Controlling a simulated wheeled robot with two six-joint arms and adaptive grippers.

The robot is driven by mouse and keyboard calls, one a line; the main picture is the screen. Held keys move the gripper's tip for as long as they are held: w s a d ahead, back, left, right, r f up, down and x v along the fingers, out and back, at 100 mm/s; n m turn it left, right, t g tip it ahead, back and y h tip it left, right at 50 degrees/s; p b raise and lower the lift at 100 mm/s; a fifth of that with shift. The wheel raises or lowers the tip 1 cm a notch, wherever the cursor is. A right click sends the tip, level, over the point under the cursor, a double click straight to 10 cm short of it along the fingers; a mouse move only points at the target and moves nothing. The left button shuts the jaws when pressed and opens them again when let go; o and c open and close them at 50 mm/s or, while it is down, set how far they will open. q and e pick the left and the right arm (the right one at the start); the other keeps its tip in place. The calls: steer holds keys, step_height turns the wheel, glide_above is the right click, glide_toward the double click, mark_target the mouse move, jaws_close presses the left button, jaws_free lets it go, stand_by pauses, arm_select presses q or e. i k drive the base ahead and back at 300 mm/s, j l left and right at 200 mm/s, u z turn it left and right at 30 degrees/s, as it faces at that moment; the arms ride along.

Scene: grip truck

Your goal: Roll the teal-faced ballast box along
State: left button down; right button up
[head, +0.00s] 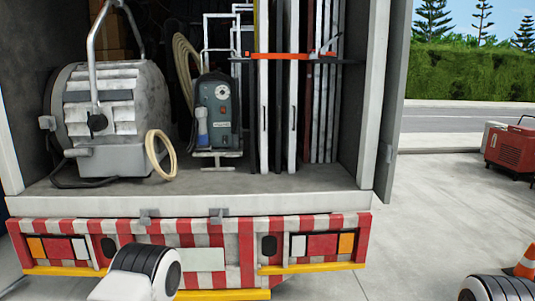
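The teal-faced ballast box (217,107) stands upright on the truck's load floor, near the middle of the opening. Its dark grey-teal front has a round dial, and a pale metal foot or stand shows under it. A tall pale frame rises behind it, and a coiled cream cable (186,65) hangs at its upper left. Only white and black links of my two arms show at the bottom edge, well below and in front of the box. Neither gripper is in view.
A large grey lamp housing (108,115) with a cream cable loop (160,155) stands left of the box. The truck's sill (190,204) runs below. A red machine (511,148) and cone (527,262) stand outside right.

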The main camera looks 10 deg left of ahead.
mark_target(223, 118)
steer(key=i+l+u, duration=0.2)
steer(key=i, duration=0.3)
steer(key=i+l+u, duration=0.1)
steer(key=i+u, duration=0.15)
steer(key=i, duration=0.25)
steer(key=i+l+u, duration=0.2)
steer(key=i, duration=0.3)
